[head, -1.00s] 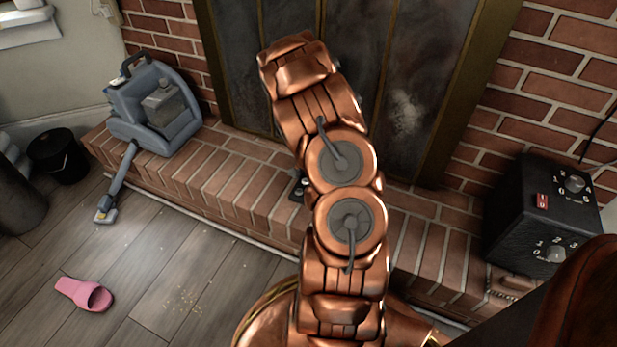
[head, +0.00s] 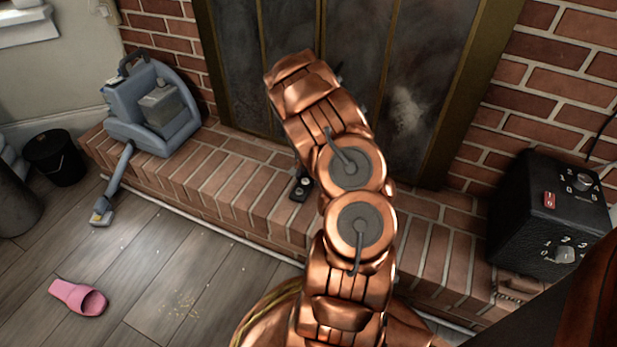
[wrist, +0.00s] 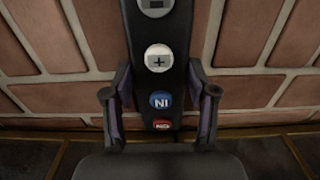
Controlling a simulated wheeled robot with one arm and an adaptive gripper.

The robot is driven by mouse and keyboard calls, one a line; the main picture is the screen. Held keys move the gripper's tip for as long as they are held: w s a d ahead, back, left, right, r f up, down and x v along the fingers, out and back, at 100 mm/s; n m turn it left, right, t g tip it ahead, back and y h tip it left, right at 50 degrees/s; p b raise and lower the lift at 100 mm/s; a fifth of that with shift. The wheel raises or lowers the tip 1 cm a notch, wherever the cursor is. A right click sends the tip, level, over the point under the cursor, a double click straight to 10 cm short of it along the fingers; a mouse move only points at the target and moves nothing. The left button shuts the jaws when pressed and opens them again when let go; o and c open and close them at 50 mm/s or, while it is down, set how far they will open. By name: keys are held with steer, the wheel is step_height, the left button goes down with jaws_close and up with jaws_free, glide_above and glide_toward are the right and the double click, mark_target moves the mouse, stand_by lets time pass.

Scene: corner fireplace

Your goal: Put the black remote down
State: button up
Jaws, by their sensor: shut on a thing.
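The black remote (wrist: 173,75) runs upright through the middle of the wrist view, with a white plus button, a blue button and a red button. My gripper (wrist: 160,108) is shut on it, one finger at each side. In the head view a small part of the remote (head: 301,187) shows left of my arm, over the brick hearth (head: 235,190). My arm hides the gripper there. I cannot tell whether the remote touches the bricks.
A blue-grey vacuum cleaner (head: 150,110) stands on the hearth's left end. A black box with dials (head: 525,215) sits at the right. A black bin (head: 55,160) and a pink slipper (head: 78,297) are on the floor. The hearth left of my arm is bare.

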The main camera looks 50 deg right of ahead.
mark_target(308, 177)
steer(key=o, duration=1.3)
step_height(308, 177, up, 12)
steer(key=f+p, duration=0.1)
steer(key=p, duration=0.3)
steer(key=s+a+r+n+g, duration=0.1)
steer(key=s+a+r+n, duration=0.15)
steer(key=a+r, duration=0.95)
steer(key=s+a+r+n, duration=0.2)
steer(key=a, duration=0.5)
steer(key=s+a+r+n, duration=0.2)
steer(key=s+a+r, duration=0.1)
steer(key=a, duration=0.3)
steer(key=s+a+r+n, duration=0.1)
steer(key=s+a+n, duration=0.1)
steer(key=s+a, duration=0.2)
steer(key=s+a+r+n+g, duration=0.1)
steer(key=s+a+n, duration=0.2)
steer(key=s+a, duration=0.2)
steer(key=s+a+r+n+g, duration=0.1)
steer(key=s+a+n, duration=0.2)
steer(key=s+a, duration=0.2)
steer(key=shift+s+r+n, duration=0.15)
steer(key=shift+s+n, duration=0.1)
steer(key=shift+s, duration=1.55)
